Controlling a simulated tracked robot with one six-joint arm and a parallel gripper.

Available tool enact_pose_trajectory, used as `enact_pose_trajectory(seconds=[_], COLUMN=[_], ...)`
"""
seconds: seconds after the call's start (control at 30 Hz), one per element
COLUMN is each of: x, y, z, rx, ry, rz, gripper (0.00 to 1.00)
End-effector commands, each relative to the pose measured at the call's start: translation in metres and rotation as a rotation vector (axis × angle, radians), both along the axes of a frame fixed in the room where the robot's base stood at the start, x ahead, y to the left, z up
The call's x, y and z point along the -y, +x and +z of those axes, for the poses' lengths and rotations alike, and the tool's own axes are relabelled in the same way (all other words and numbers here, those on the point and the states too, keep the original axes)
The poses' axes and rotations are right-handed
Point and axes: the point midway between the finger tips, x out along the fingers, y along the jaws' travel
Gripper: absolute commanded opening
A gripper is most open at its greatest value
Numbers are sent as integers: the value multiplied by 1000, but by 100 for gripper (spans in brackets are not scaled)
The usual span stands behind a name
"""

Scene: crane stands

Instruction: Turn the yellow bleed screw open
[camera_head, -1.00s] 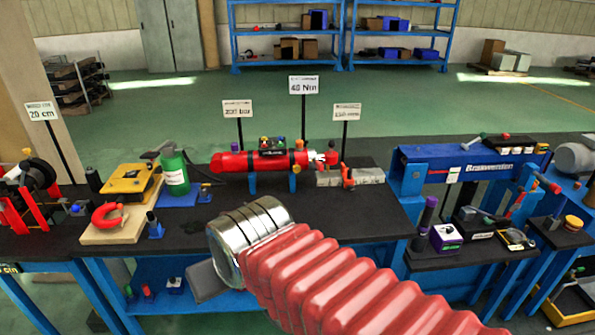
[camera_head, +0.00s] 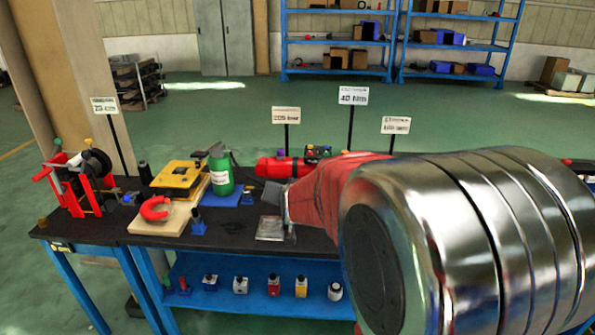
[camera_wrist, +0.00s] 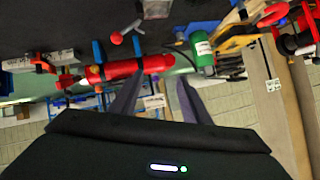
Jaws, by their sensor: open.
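A red hydraulic cylinder (camera_head: 275,167) lies across the back of the bench, its right part hidden behind my arm in the head view. A dark block with small coloured knobs (camera_head: 318,152) sits on top of it. I cannot single out the yellow bleed screw for certain; it is too small or hidden. In the wrist view, which is turned upside down, the red cylinder (camera_wrist: 125,68) lies beyond the fingertips. My gripper (camera_wrist: 155,88) is open, with nothing between its two dark fingers and apart from the cylinder.
A green bottle (camera_head: 221,172) stands left of the cylinder. Further left are a yellow box (camera_head: 178,178), a red shackle (camera_head: 155,208) on a wooden board and a red-framed reel (camera_head: 85,180). Label signs on posts (camera_head: 353,96) rise behind. Several small items line the blue shelf (camera_head: 255,300) below.

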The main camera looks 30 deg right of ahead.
Motion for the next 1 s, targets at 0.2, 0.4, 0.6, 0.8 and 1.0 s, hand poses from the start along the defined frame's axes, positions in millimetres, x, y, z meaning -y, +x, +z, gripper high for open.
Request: enact_pose_trajectory(seconds=[0.2, 0.4, 0.6, 0.8, 1.0], x=[54, 103, 151, 197, 235], y=[34, 55, 64, 64, 54], z=[-24, -48, -76, -107, -137], rx=[117, 233, 349, 468, 582], ry=[29, 55, 76, 95, 108], rz=[-90, -170, -242, -305, -354], gripper=[43, 43, 43, 43, 43])
